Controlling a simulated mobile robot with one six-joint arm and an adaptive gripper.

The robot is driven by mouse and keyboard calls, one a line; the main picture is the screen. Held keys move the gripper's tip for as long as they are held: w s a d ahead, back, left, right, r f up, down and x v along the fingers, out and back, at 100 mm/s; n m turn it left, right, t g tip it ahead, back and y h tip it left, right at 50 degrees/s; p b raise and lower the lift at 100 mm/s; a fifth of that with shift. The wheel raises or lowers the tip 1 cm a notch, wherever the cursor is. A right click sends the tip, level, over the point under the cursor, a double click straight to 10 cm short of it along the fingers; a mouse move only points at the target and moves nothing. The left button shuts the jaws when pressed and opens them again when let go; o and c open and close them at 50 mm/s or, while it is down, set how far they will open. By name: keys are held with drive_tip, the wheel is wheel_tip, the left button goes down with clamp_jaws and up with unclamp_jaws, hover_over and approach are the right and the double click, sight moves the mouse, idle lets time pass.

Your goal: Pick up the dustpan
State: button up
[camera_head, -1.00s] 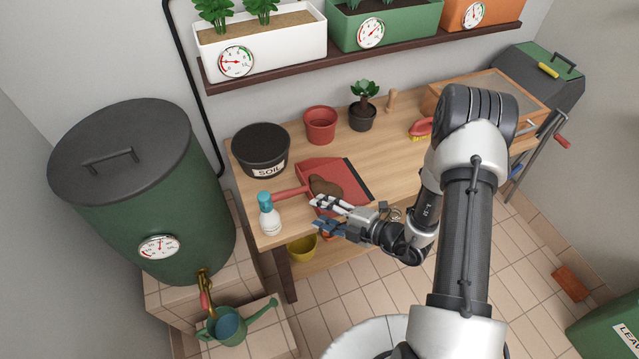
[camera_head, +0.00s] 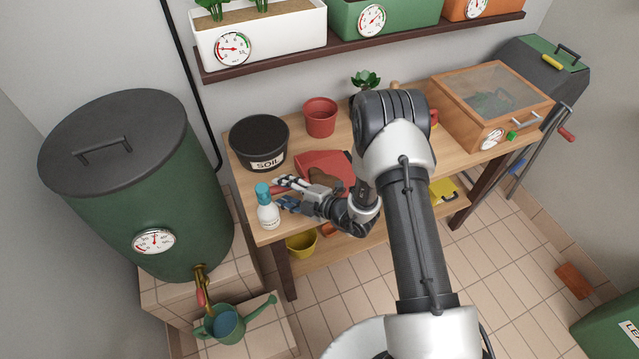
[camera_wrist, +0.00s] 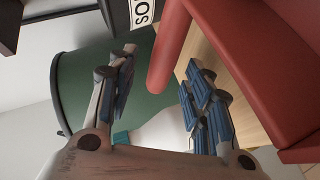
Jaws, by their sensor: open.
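The red dustpan (camera_head: 318,164) lies on the wooden bench, with a brown heap in its pan. My arm and gripper cover part of it. In the wrist view its red handle (camera_wrist: 169,48) extends toward the space between my fingers, and the red pan (camera_wrist: 245,60) fills the upper right. My gripper (camera_head: 281,192) is open, with its fingertips near the handle, just right of the spray bottle. In the wrist view my gripper (camera_wrist: 158,75) has its two blue-padded fingers apart on either side of the handle's end. I cannot tell whether they touch it.
A white spray bottle with a teal top (camera_head: 267,208) stands close left of my fingers. A black soil pot (camera_head: 259,143) and a red pot (camera_head: 320,117) stand behind. A green barrel (camera_head: 130,190) is at left. A wooden cold frame (camera_head: 470,125) occupies the bench's right.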

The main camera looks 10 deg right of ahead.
drive_tip(key=shift+x, duration=1.55)
drive_tip(key=shift+c, duration=0.2)
clamp_jaws()
